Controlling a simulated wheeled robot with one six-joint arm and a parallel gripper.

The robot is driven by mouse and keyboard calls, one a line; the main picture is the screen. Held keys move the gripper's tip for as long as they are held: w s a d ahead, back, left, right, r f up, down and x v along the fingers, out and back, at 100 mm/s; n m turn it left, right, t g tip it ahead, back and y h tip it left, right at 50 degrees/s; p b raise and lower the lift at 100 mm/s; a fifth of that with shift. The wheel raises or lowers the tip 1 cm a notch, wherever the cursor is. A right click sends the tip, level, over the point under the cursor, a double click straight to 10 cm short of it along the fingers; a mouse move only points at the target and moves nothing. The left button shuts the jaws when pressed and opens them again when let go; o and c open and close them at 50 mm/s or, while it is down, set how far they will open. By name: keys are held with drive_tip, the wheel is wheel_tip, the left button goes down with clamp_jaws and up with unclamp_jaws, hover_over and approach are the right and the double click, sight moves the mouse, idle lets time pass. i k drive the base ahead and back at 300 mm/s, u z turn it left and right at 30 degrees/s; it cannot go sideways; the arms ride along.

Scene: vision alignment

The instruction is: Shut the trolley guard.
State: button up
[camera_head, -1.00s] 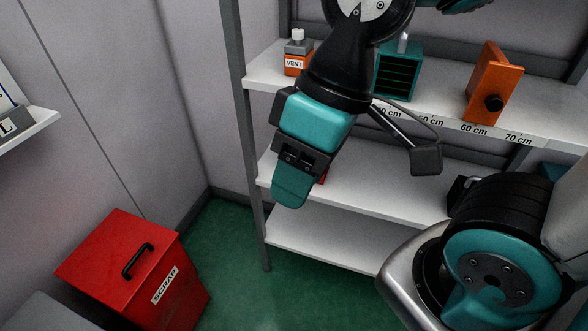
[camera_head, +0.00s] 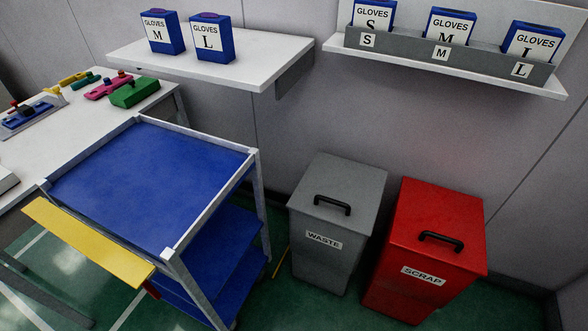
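The trolley (camera_head: 150,185) has a blue top tray in a pale metal frame, with two blue shelves below, and stands at the left. A long flat yellow panel, apparently the trolley guard (camera_head: 88,240), runs along its near side. The panel shows its broad face and sits at or just outside the near frame edge. I cannot tell how it is hinged or how far it is swung out. A small red part (camera_head: 151,290) shows under the panel's right end. My gripper is not in view.
A grey waste bin (camera_head: 335,220) and a red scrap bin (camera_head: 430,245) stand right of the trolley. A white table (camera_head: 40,145) with tools is behind left. Wall shelves (camera_head: 215,70) hold glove boxes. Green floor is visible at the lower left.

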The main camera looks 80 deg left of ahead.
sight(134, 270)
drive_tip(key=u, duration=3.8)
